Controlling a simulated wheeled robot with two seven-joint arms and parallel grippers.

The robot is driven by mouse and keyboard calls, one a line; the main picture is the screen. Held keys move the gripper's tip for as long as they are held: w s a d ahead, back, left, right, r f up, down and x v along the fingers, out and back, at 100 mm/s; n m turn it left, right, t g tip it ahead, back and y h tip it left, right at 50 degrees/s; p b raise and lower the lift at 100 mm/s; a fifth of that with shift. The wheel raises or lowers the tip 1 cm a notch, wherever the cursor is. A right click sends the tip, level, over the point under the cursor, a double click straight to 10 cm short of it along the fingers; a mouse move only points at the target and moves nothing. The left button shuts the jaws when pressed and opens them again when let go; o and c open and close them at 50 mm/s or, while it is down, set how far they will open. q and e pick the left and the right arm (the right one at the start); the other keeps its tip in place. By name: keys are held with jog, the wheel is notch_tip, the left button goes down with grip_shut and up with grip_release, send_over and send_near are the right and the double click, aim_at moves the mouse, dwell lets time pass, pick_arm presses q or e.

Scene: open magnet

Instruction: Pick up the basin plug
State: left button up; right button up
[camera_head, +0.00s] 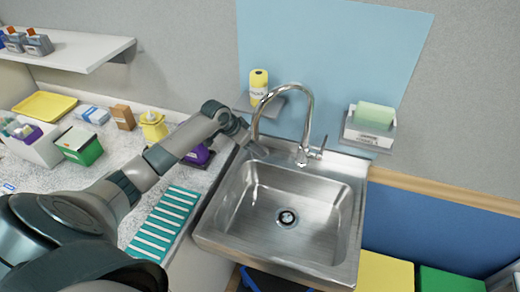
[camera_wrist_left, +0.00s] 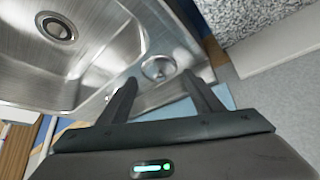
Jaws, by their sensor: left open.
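A round, shiny metal disc, which looks like the basin plug (camera_wrist_left: 158,68), lies on the steel rim of the sink (camera_head: 228,233) in the left wrist view. My left gripper (camera_wrist_left: 159,77) is open, with one finger on each side of the disc in that view; I cannot tell if either touches it. In the head view my left gripper (camera_head: 247,143) is over the sink's back left corner, left of the faucet, and mostly hides the disc. The drain (camera_head: 287,217) is in the basin floor and also shows in the left wrist view (camera_wrist_left: 57,28). My right gripper is not in view.
The tall curved faucet (camera_head: 309,110) stands close to the right of my left gripper. A small shelf with a yellow bottle (camera_head: 259,83) is above it. A green sponge (camera_head: 375,115) sits in a wall holder. The speckled counter left of the sink holds several containers and a teal rack (camera_head: 165,222).

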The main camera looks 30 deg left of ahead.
pick_arm(q)
jog(key=shift+p+x, duration=0.35)
jog(key=shift+x, duration=1)
jog(key=c, duration=0.8)
